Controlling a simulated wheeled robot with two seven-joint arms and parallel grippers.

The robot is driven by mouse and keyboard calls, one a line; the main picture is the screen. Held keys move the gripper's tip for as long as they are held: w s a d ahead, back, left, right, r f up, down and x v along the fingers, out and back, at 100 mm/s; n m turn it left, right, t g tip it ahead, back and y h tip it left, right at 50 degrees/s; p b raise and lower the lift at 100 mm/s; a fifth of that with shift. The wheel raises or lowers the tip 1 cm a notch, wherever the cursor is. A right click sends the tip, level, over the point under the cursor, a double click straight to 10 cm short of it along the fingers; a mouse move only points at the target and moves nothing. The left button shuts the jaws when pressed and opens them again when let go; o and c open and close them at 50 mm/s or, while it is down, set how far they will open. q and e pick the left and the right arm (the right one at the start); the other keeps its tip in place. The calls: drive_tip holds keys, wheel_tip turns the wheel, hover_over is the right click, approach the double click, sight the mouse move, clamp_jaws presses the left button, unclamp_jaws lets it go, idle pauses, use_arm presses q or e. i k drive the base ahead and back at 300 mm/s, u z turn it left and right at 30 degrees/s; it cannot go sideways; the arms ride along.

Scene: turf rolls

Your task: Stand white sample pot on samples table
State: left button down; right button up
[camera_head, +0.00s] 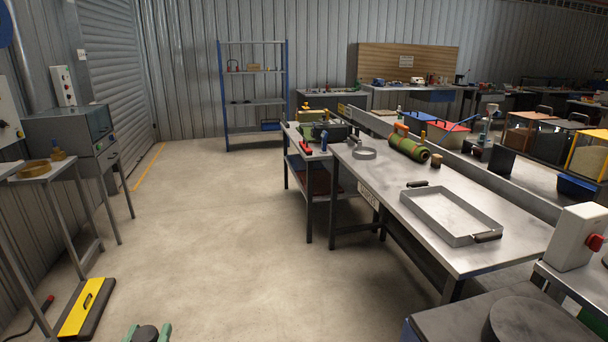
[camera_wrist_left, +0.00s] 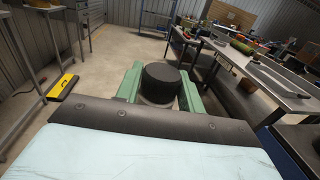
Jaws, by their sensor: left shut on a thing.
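My left gripper (camera_head: 148,332), with green fingers, shows at the bottom edge of the head view. It is shut on a pot with a dark round lid, held in the air above the open floor. In the left wrist view the pot (camera_wrist_left: 160,78) sits upright between the fingers; only a little of its pale body shows below the lid. A long steel table (camera_head: 408,203) with a small label on its front stands to the right, apart from the gripper. I cannot read the label for certain. My right gripper is not in view.
The middle floor is clear.

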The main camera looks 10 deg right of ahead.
sight(390, 180)
drive_tip(key=i, duration=2.95)
drive_tip(key=z, duration=2.45)
drive_tip(key=i, duration=0.4)
drive_tip(key=z, duration=0.15)
